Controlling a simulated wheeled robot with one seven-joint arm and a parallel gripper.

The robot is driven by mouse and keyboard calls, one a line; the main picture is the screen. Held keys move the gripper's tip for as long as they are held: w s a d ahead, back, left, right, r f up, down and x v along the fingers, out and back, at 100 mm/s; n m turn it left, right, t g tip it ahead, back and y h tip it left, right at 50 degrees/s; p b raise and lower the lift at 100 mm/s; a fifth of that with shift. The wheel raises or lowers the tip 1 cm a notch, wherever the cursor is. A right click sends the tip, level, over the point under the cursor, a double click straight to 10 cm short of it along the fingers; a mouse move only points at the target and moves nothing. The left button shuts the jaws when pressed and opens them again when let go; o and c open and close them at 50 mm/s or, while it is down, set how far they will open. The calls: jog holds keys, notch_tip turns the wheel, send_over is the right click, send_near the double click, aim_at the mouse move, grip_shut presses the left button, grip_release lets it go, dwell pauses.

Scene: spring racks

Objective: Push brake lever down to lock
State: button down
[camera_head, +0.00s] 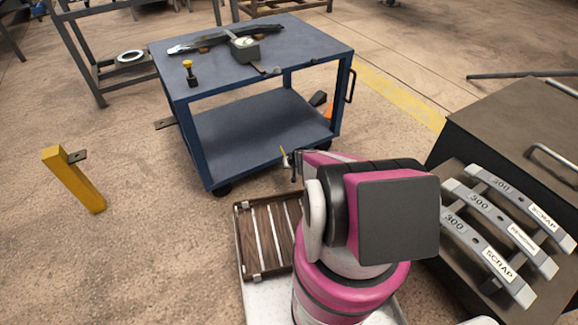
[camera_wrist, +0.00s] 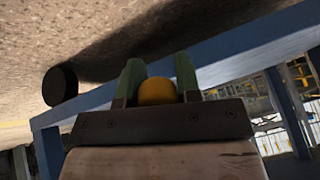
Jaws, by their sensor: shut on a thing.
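The blue cart (camera_head: 265,125) stands left of my arm, with its top and lower shelf level. My gripper (camera_head: 291,162) is small and partly hidden by my own wrist, near the cart's front right corner. In the wrist view, the two green fingers of my gripper (camera_wrist: 158,75) are shut around a rounded yellow knob (camera_wrist: 157,92). The knob appears to be the end of the brake lever; the rest of it is hidden. A thin yellow tip (camera_head: 283,152) shows beside the gripper in the head view. A black wheel (camera_wrist: 60,86) and the blue frame (camera_wrist: 225,65) lie beyond the fingers.
A slatted wooden tray (camera_head: 243,235) is left of my arm.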

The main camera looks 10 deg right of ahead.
jog(key=shift+w+a+f, duration=0.3)
jog(key=shift+w+f, duration=0.15)
jog(key=shift+w, duration=0.3)
jog(key=c, duration=0.8)
grip_release()
jog(key=shift+a, duration=0.15)
jog(key=shift+s, duration=0.1)
jog(key=v, duration=1)
jog(key=shift+s+r, duration=0.1)
jog(key=shift+r, duration=0.25)
